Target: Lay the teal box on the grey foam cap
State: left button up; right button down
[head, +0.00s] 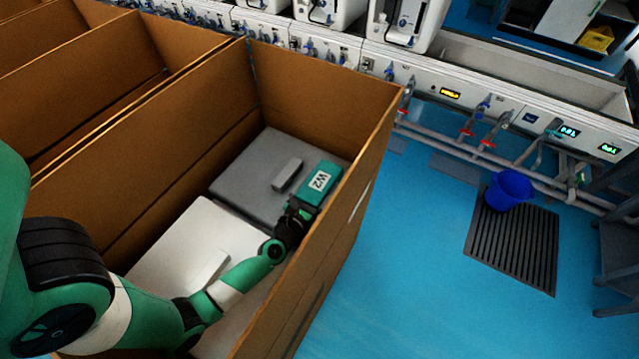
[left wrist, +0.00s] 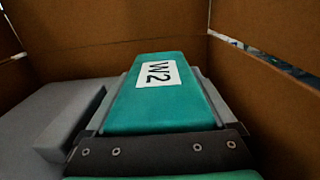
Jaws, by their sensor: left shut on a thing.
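The teal box (head: 318,184) carries a white W2 label and is inside the cardboard carton, near its right wall. My left gripper (head: 296,212) is shut on the near end of the teal box. The box also shows in the left wrist view (left wrist: 158,92), stretching away from the gripper (left wrist: 160,135). The grey foam cap (head: 246,170) lies in the far part of the carton, with a raised block (head: 287,174) left of the box. The box is over the cap's right part; I cannot tell whether it touches. My right gripper is not in view.
The carton's right wall (head: 335,235) stands close beside the box and my left arm. A white cap (head: 190,250) lies in the near part of the carton. Outside are a blue bucket (head: 509,190), a dark floor grate (head: 513,245) and pipes.

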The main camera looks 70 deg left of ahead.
pick_arm(q)
jog(key=shift+f+b, duration=0.5)
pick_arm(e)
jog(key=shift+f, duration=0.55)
pick_arm(q)
jog(key=o, duration=1.6)
